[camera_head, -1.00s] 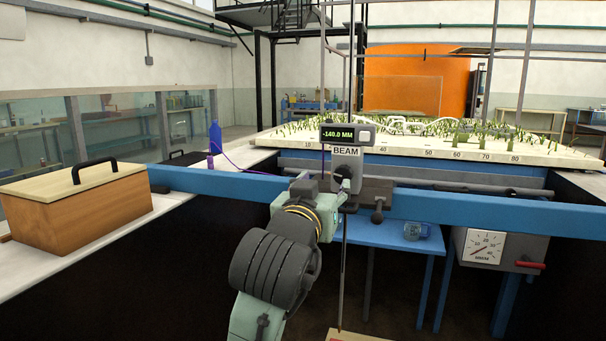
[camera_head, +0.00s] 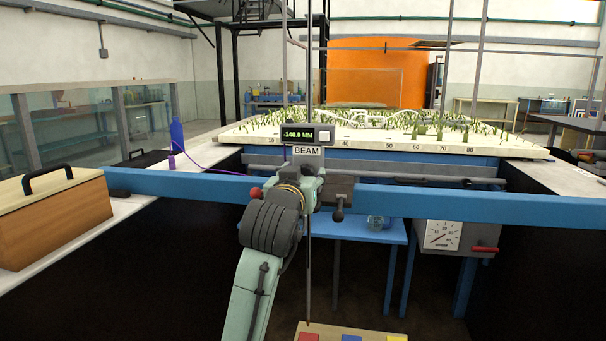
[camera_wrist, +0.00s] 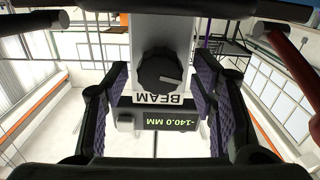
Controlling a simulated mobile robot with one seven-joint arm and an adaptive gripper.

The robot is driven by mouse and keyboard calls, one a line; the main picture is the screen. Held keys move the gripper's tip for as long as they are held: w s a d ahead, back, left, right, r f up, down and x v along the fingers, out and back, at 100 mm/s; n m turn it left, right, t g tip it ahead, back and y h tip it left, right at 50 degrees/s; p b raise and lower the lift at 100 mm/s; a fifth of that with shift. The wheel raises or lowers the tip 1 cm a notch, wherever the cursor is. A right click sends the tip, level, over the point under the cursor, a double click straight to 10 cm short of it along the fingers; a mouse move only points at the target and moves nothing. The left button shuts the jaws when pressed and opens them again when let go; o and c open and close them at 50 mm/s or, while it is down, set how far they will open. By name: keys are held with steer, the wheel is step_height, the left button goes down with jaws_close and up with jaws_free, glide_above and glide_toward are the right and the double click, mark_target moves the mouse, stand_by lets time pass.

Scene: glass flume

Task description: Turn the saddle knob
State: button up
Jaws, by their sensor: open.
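The BEAM label (camera_wrist: 158,99) and the display (camera_wrist: 170,122) reading -140.0 MM appear upside down there. My gripper (camera_wrist: 161,84) is open, with one purple-padded finger on each side of the knob and visible gaps between. In the head view my gripper (camera_head: 312,184) is up against the front of the saddle (camera_head: 307,160) and hides the knob. The display (camera_head: 308,135) above also reads -140.0 MM.
The blue beam (camera_head: 440,197) crosses the flume and carries the saddle. A thin rod (camera_head: 308,270) hangs below. A wooden box (camera_head: 60,220) stands at left, a dial box (camera_head: 447,236) at lower right.

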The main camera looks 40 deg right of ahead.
steer(key=c, duration=1.1)
steer(key=shift+c, duration=0.2)
steer(key=shift+m, duration=0.4)
